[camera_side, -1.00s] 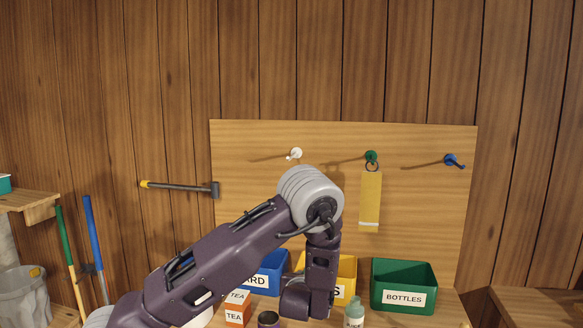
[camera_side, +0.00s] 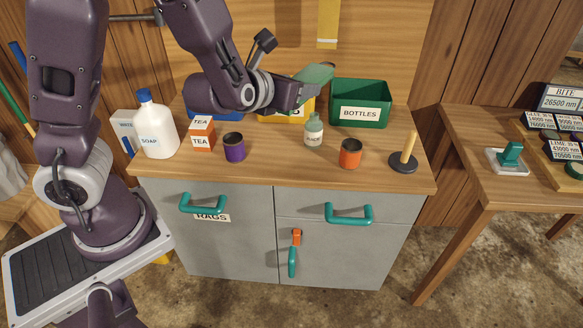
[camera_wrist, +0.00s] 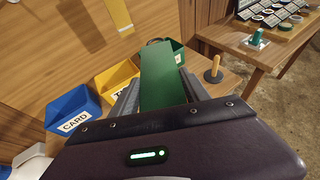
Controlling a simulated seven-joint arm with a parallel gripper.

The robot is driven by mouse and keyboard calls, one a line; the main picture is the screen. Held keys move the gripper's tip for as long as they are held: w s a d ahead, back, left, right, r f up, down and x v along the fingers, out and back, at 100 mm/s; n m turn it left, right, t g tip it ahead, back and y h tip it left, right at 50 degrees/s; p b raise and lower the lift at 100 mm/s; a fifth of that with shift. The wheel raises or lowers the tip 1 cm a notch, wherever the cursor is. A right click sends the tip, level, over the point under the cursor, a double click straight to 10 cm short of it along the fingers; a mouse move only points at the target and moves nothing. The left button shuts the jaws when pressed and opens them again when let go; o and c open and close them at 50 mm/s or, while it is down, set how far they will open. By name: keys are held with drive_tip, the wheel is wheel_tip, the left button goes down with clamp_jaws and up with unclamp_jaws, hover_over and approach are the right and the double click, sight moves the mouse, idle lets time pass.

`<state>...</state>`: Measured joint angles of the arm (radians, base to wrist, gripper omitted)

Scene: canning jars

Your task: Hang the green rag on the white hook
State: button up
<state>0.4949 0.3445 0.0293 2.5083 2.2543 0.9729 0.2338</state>
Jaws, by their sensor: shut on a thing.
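The green rag (camera_side: 316,73) sticks out from the end of my gripper (camera_side: 300,92) in the side view, above the counter and near the green bin. In the wrist view the green rag (camera_wrist: 161,75) lies as a flat strip between the two fingers of my gripper (camera_wrist: 160,92), pointing away toward the bins. My gripper is shut on the rag. The white hook is outside both current views; only the lower part of the wooden hook board (camera_side: 400,40) shows.
A yellow strip (camera_side: 328,22) hangs on the board. Below it stand the green BOTTLES bin (camera_side: 360,92), yellow bin and blue bin (camera_wrist: 74,112). A soap jug (camera_side: 157,130), tea boxes (camera_side: 201,133), purple jar (camera_side: 234,148), pale bottle (camera_side: 313,131), orange jar (camera_side: 350,153) and wooden peg (camera_side: 407,152) stand on the counter.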

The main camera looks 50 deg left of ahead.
drive_tip(key=w+a+f+n+g+y, duration=0.2)
drive_tip(key=w+a+f+n+y, duration=0.15)
drive_tip(key=a+f, duration=0.4)
drive_tip(key=n+g+y, duration=0.1)
drive_tip(key=n+y, duration=0.1)
hover_over(274, 155)
wheel_tip(274, 155, down, 4)
drive_tip(key=shift+w, duration=0.1)
drive_tip(key=shift+f, duration=0.1)
wheel_tip(274, 155, down, 17)
drive_tip(key=shift+f, duration=0.2)
drive_tip(key=shift+f, duration=0.1)
drive_tip(key=o, duration=1.4)
drive_tip(key=shift+f, duration=0.1)
